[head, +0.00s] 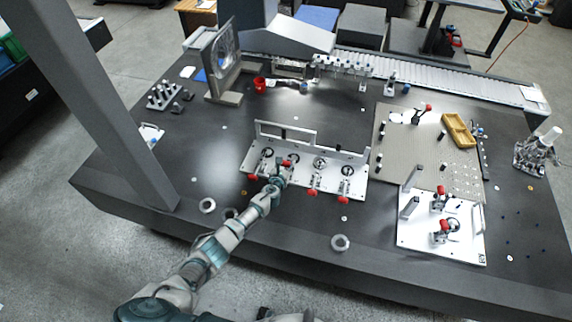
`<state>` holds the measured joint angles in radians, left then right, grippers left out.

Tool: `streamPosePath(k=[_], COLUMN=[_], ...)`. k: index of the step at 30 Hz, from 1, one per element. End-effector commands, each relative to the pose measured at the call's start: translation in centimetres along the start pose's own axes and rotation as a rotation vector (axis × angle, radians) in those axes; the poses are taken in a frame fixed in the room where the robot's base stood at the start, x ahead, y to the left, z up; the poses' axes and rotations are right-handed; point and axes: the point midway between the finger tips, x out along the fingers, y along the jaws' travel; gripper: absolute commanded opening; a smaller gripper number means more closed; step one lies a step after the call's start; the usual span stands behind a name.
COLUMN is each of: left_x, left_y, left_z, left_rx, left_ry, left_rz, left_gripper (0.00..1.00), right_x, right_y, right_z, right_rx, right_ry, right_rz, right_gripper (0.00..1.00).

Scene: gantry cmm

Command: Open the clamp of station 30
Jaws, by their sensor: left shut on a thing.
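A white fixture plate (298,180) with a row of several toggle clamps lies near the table's front middle. Each clamp has a red handle. My left gripper (284,167) reaches in from the lower left and is shut on the red clamp handle (288,161) of the second clamp from the left. That handle stands higher than its neighbours. The left clamp's handle (252,177) and the two right handles (312,192) (344,199) point toward the front edge. Station numbers are too small to read. My right gripper is out of view.
A second white plate (420,235) with two red-handled clamps lies at the right. Behind it is a perforated plate (395,150) with a yellow tray (458,130). Rings (340,243) lie near the front edge. A grey gantry column (110,110) stands at the left.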

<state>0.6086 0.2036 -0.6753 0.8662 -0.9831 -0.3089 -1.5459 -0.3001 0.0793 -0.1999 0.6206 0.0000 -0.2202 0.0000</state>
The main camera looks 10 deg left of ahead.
Motion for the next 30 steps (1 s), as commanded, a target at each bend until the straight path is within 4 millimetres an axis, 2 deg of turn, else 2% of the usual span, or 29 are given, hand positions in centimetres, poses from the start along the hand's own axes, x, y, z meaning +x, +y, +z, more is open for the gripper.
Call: streamPosePath(k=[1, 8, 9, 11, 12, 23, 30], left_x=[0.1, 0.2, 0.1, 0.1, 0.1, -0.1, -2.6], left_y=[0.0, 0.0, 0.0, 0.0, 0.0, 0.1, 0.1], left_z=[0.8, 0.8, 0.8, 0.7, 0.6, 0.3, 0.2], left_rx=[-0.001, -0.001, -0.001, -0.001, -0.001, 0.000, 0.000], left_ry=[-0.011, -0.012, -0.012, -0.010, -0.009, -0.005, -0.006], left_rz=[0.001, 0.001, 0.001, 0.001, 0.001, 0.001, 0.000], left_gripper=[0.00, 0.00, 0.50, 0.65, 0.69, 0.69, 0.69], right_x=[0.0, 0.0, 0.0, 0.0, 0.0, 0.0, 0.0], right_y=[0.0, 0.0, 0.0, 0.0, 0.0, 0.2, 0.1], right_z=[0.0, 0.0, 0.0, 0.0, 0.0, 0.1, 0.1], right_rx=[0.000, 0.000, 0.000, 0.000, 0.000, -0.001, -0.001], right_ry=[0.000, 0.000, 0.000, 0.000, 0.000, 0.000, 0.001], right_rz=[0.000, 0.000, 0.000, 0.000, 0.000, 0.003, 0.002], right_gripper=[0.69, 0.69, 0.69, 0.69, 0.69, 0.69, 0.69])
